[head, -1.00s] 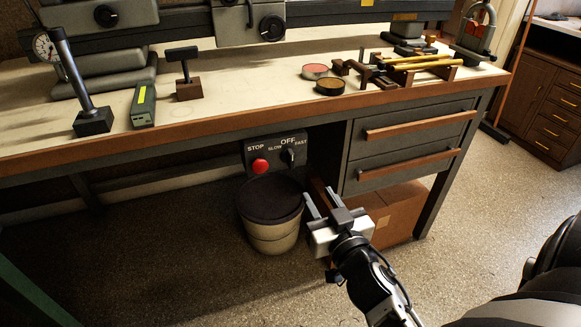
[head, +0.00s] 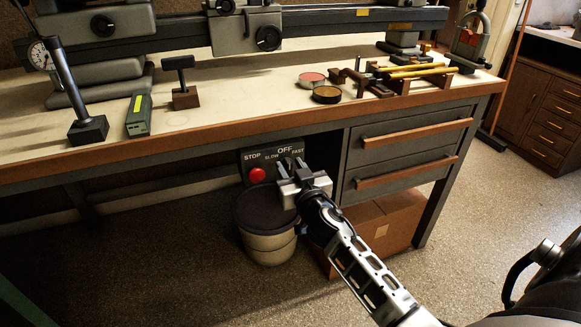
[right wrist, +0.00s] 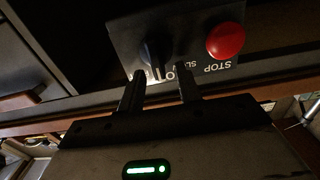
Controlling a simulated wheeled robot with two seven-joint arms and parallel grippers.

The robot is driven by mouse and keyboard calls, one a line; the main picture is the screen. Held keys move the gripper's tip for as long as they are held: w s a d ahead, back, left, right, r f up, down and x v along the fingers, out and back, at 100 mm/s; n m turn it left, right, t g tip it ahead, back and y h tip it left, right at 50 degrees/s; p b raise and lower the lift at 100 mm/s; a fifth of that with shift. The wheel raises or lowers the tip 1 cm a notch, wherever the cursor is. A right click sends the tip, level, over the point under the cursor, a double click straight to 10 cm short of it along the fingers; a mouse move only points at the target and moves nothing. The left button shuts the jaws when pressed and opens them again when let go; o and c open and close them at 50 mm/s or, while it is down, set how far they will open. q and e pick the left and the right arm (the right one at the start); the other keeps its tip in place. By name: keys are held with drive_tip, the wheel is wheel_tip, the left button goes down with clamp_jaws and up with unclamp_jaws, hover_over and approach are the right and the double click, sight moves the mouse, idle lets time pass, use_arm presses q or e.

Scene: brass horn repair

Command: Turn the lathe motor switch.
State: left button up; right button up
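The dark motor switch panel (head: 249,160) hangs under the bench's front edge, with a red stop button and the labels STOP, SLOW, OFF and FAST. My right gripper (head: 291,165) is in front of the panel's right part and hides most of the switch knob in the head view. In the right wrist view the black knob (right wrist: 154,49) shows just beyond the two open fingers (right wrist: 158,84), roughly between their lines. The red button (right wrist: 225,40) is off to the right there. The fingers look empty; whether they touch the knob is unclear. My left gripper is out of view.
A lidded bin (head: 266,242) stands below the panel. Drawers (head: 408,150) are to its right, above a cardboard box (head: 392,217). The bench top (head: 228,100) carries a dial gauge stand, a green block, tins and brass parts.

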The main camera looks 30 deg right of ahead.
drive_tip(key=shift+w+d, duration=0.15)
drive_tip(key=shift+w, duration=0.25)
clamp_jaws()
drive_tip(key=n, duration=0.2)
drive_tip(key=a+n, duration=0.1)
drive_tip(key=n, duration=0.1)
drive_tip(key=shift+f, duration=0.1)
drive_tip(key=n, duration=0.3)
drive_tip(key=shift+w+a+f+n, duration=0.1)
drive_tip(key=shift+a+f+n, duration=0.1)
drive_tip(key=shift+n, duration=0.1)
idle(0.3)
